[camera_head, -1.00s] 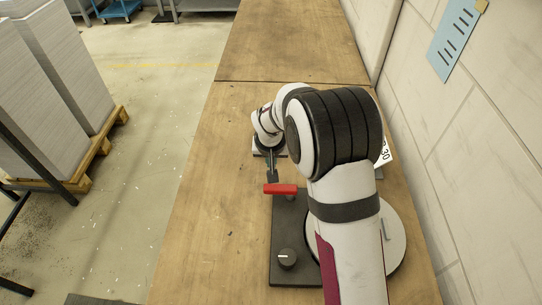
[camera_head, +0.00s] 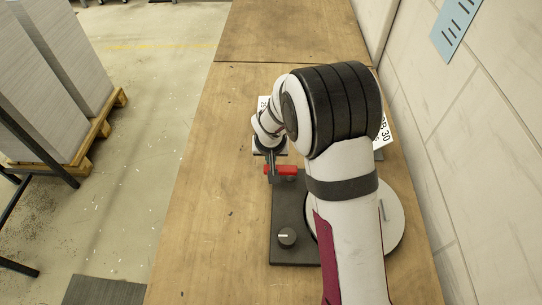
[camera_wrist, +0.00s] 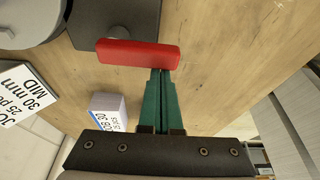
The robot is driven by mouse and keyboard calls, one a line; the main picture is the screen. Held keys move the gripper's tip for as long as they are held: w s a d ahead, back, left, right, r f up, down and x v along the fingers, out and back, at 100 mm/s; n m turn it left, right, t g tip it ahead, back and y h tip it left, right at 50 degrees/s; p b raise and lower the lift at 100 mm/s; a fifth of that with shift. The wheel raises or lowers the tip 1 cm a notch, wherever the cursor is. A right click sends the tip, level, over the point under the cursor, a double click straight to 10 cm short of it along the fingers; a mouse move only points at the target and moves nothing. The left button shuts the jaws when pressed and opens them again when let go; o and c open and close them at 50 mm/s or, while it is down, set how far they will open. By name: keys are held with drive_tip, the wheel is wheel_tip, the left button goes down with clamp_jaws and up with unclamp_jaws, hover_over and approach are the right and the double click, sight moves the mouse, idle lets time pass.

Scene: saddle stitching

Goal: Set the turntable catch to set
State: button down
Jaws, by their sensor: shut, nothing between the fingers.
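The turntable is a pale grey disc (camera_head: 395,222) on a dark base plate (camera_head: 286,208), partly hidden behind my arm. The catch appears to be the red bar (camera_head: 287,169) at the plate's far end; in the wrist view the red bar (camera_wrist: 138,53) lies across the plate's edge. My gripper (camera_head: 271,180) is shut and empty, at the left end of the bar. In the wrist view my gripper's green fingers (camera_wrist: 160,78) are together, with their tips at the bar's right part, partly covered by it. I cannot tell whether they touch. Any set mark is not visible.
A black knob (camera_head: 287,237) sits on the plate's near left. A printed card (camera_wrist: 28,92) and a small white stack (camera_wrist: 107,104) lie near the gripper. The wall (camera_head: 480,120) is at the right. The wooden bench (camera_head: 215,190) is clear at left.

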drive_tip(key=shift+s+n, duration=0.3)
drive_tip(key=shift+n, duration=0.2)
drive_tip(key=shift+s+a+n+y, duration=0.1)
drive_tip(key=shift+s+n+y, duration=0.55)
drive_tip(key=shift+n, duration=0.75)
drive_tip(key=s+n, duration=0.1)
drive_tip(key=s+n+g+y, duration=0.1)
drive_tip(key=n, duration=0.3)
drive_tip(key=shift+s+d, duration=0.35)
drive_tip(key=shift+s, duration=0.05)
drive_tip(key=n, duration=0.2)
drive_tip(key=s+d+n+g+y, duration=0.1)
drive_tip(key=n, duration=0.1)
drive_tip(key=shift+s, duration=0.2)
drive_tip(key=n, duration=0.2)
drive_tip(key=s+d+n+g, duration=0.1)
drive_tip(key=shift+d+n, duration=0.3)
drive_tip(key=shift+n, duration=0.1)
drive_tip(key=shift+s+d, duration=0.15)
drive_tip(key=shift+d, duration=0.25)
